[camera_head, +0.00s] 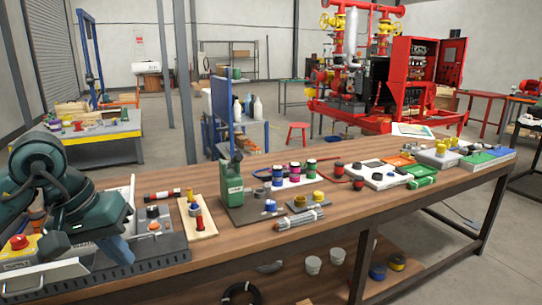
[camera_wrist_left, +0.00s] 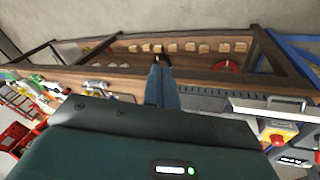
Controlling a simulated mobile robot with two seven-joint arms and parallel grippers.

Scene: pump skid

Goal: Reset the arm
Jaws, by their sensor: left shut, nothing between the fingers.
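My left gripper (camera_head: 118,250) is at the left of the head view, at the end of my dark teal arm. Its blue-grey fingers point down over the grey machine bed (camera_head: 165,243) on the wooden bench. I cannot tell whether the fingertips touch the bed. In the left wrist view the two fingers (camera_wrist_left: 161,84) lie together with nothing between them, in front of the bench. My right gripper is not in view.
A yellow box with a red button (camera_head: 18,243) sits close to my left arm. A wooden board with small parts (camera_head: 207,231), a green press (camera_head: 231,186), grey rods (camera_head: 300,219) and several trays stand along the bench (camera_head: 345,215). A red pump skid (camera_head: 345,110) stands behind.

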